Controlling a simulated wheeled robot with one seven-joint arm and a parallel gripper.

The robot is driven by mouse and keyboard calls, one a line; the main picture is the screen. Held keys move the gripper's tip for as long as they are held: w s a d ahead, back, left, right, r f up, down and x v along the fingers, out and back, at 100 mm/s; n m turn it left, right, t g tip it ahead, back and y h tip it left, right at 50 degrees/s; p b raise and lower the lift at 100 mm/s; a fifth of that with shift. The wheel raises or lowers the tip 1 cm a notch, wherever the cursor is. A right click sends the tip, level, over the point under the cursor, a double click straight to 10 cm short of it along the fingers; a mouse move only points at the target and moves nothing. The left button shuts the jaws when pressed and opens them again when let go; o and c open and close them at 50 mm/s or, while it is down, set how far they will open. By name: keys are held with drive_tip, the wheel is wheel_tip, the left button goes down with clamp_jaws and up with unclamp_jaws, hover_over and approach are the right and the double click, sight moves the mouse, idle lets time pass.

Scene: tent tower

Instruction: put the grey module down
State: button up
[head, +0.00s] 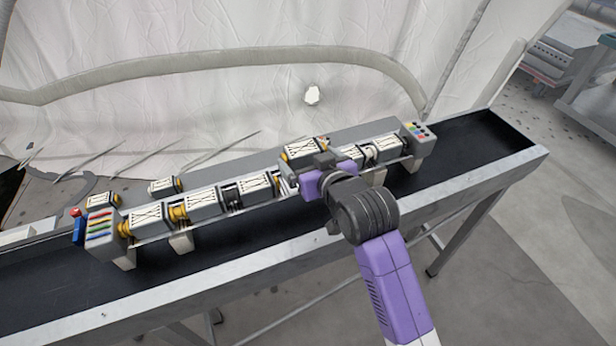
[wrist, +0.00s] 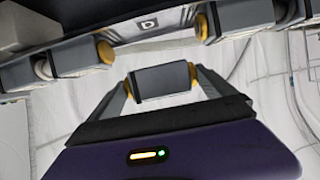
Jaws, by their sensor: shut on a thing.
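The grey module (head: 302,150) has a yellow-orange end cap and a pale label. My gripper (head: 318,163) is shut on it. In the wrist view the grey module (wrist: 163,81) sits between the two fingertips (wrist: 165,92), its yellow cap at the right. It appears apart from the row of modules, opposite a gap with a plate marked D (wrist: 148,24). One module (wrist: 75,52) lies left of that gap and another (wrist: 235,20) right of it. My gripper hides most of the gap in the head view.
The module row (head: 204,203) runs along a black conveyor bed (head: 240,227) with a raised metal edge. Two loose modules lie behind it, one at the middle left (head: 163,187) and one farther left (head: 103,200). A white curtain (head: 200,90) hangs behind. The belt's right end is clear.

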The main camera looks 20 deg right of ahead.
drive_tip(key=shift+f, duration=2.9)
drive_tip(key=shift+f, duration=0.1)
drive_tip(key=o, duration=1.5)
drive_tip(key=shift+f, duration=0.15)
drive_tip(key=shift+o, duration=0.2)
drive_tip(key=shift+r, duration=0.2)
drive_tip(key=v, duration=1.2)
drive_tip(key=shift+b, duration=0.35)
